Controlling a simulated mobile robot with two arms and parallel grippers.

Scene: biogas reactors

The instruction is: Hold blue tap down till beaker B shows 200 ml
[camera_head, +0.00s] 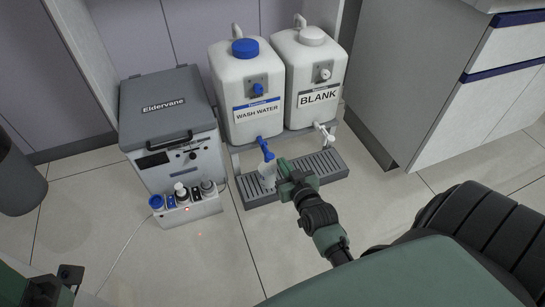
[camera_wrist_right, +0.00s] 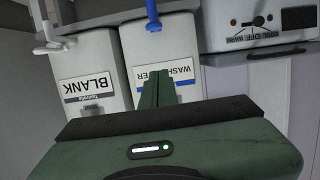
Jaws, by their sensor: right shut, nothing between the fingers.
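The blue tap (camera_head: 265,148) sticks out from the foot of the white WASH WATER container (camera_head: 244,75). It also shows at the top of the right wrist view (camera_wrist_right: 152,16). A small pale vessel (camera_head: 267,174), apparently a beaker, stands below the tap on the drip tray; its letter and level are too small to read. My right gripper (camera_head: 284,168) is shut and empty, just right of and below the tap in the head view. In the wrist view its green fingers (camera_wrist_right: 155,90) are together, apart from the tap. A green and black part of mine shows at the lower left; no left fingers are visible.
The BLANK container (camera_head: 311,70) with a white tap (camera_head: 324,133) stands to the right. The grey slotted drip tray (camera_head: 319,169) lies in front. A grey-lidded Eldervane unit (camera_head: 168,105) with small bottles (camera_head: 183,192) stands left. A cabinet (camera_head: 480,95) is at right.

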